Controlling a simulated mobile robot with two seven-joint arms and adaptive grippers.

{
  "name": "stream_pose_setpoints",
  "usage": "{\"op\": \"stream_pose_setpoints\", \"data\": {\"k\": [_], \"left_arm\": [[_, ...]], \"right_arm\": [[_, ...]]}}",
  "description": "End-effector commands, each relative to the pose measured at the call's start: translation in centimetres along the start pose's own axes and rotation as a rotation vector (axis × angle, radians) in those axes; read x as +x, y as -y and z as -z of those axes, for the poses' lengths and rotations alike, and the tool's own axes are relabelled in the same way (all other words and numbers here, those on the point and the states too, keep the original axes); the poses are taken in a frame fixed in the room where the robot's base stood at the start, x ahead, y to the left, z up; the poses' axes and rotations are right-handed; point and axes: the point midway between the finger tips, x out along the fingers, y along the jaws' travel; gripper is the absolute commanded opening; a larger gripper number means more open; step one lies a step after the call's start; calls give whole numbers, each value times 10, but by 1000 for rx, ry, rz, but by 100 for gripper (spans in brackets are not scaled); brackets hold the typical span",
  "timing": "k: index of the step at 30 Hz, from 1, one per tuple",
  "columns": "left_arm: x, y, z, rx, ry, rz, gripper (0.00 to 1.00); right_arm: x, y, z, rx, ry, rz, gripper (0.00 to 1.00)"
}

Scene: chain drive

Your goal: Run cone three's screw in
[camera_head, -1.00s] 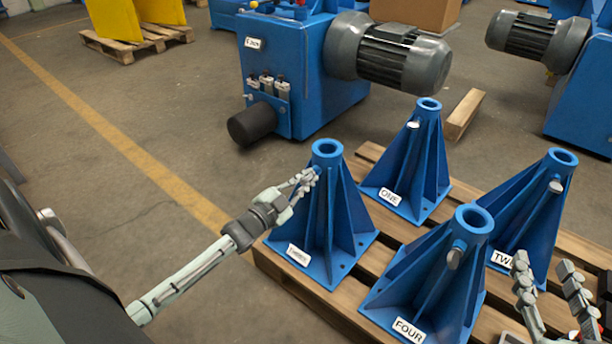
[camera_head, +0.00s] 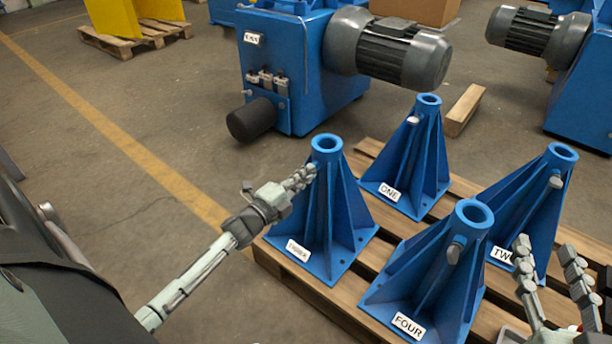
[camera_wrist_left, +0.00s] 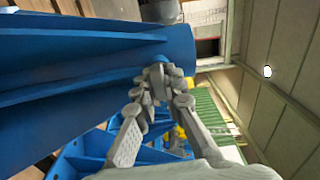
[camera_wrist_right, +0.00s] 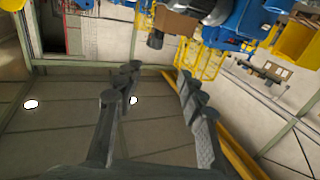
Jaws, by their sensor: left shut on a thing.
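Cone three (camera_head: 322,225) is a blue ribbed cone with a round open top, standing upright on the pallet's left corner. My left gripper (camera_head: 312,170) is at its upper neck and is shut on the screw there. In the left wrist view the fingers (camera_wrist_left: 160,85) close on the screw's grey head against the blue cone (camera_wrist_left: 100,55). The fingers mostly hide the screw, so its depth cannot be told. My right gripper (camera_head: 549,262) is open and empty in front of cone two; its spread fingers also show in the right wrist view (camera_wrist_right: 155,90).
Cone one (camera_head: 408,165), cone two (camera_head: 530,215) and cone four (camera_head: 430,275) stand on the wooden pallet (camera_head: 362,312), each with a grey screw at its neck. A blue motor unit (camera_head: 290,70) stands behind. The floor left of the pallet is clear.

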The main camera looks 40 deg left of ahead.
Motion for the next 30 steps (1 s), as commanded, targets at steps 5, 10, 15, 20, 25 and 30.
{"op": "stream_pose_setpoints", "data": {"k": [5, 10, 15, 20, 25, 30], "left_arm": [[-2, -3, 1, 46, -1, -4, 0], [-2, -3, 1, 62, -1, -4, 0], [-2, -3, 1, 64, -2, -4, 0], [-2, -3, 1, 64, -2, -5, 0], [-2, -2, 1, 64, -1, -4, 28], [-1, -1, 0, 63, -1, -2, 31]], "right_arm": [[0, 3, 6, 5, -30, 6, 40], [0, 4, 9, 7, -42, 7, 40], [0, 4, 10, 7, -44, 8, 40], [0, 4, 10, 7, -44, 8, 40], [0, 4, 10, 7, -44, 8, 40], [0, 4, 9, 6, -43, 8, 40]]}}
